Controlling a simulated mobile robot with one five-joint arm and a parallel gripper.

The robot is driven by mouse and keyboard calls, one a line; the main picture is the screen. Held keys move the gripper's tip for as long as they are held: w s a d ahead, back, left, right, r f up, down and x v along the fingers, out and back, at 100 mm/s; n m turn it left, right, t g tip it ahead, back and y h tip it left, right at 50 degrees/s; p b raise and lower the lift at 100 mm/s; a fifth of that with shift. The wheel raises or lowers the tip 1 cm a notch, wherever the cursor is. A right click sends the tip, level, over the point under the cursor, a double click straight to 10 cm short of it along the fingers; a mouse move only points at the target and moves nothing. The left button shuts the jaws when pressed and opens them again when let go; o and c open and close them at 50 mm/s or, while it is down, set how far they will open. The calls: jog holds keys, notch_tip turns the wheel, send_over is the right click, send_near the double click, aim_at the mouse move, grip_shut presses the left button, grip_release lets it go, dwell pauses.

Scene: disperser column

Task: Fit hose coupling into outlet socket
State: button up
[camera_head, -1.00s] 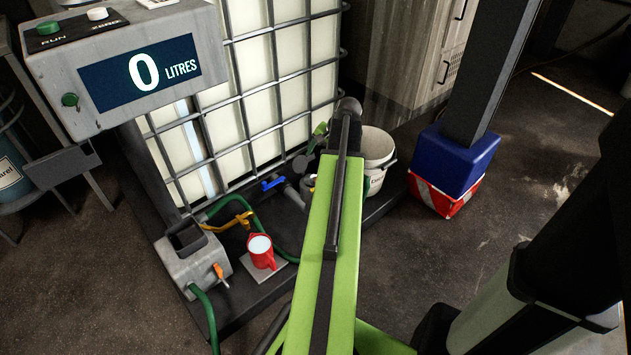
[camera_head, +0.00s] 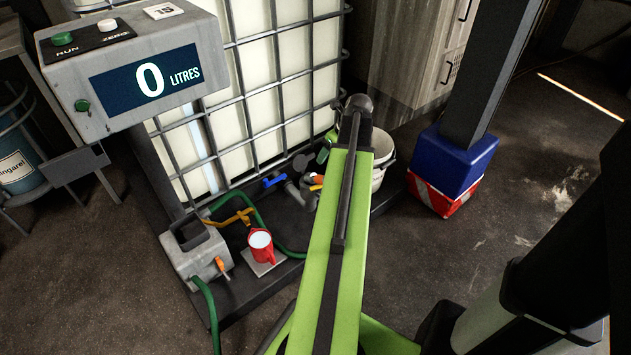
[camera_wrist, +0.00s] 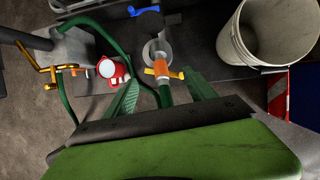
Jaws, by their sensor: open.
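In the wrist view the hose coupling (camera_wrist: 163,73), with orange parts, is on the end of the green hose (camera_wrist: 165,97). It is at the mouth of the grey outlet socket (camera_wrist: 156,50); how far it is seated I cannot tell. The blue valve handle (camera_wrist: 143,11) is beyond the socket. My gripper (camera_wrist: 163,82) is open, its two green fingers apart on either side of the hose and short of the coupling, touching neither visibly. In the head view the coupling (camera_head: 317,180) shows small near the outlet pipe (camera_head: 294,194), and my arm hides much around it.
A red jug (camera_head: 261,247) stands on a pale plate left of the outlet. A white bucket (camera_head: 382,163) is to the right, partly behind my arm. A caged tank (camera_head: 262,85) stands behind. A display (camera_head: 145,77) reads 0 litres. A blue-and-red post base (camera_head: 452,165) is farther right.

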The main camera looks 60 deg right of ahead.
jog(key=b, duration=0.9)
send_near(316, 175)
jog(key=x, duration=0.5)
jog(key=shift+d+f, duration=0.15)
jog(key=shift+f, duration=0.1)
jog(key=shift+w+r, duration=0.1)
jog(key=b+x, duration=0.5)
jog(key=shift+a+f, duration=0.2)
jog(key=shift+f, duration=0.05)
jog(key=shift+r, duration=0.2)
grip_shut()
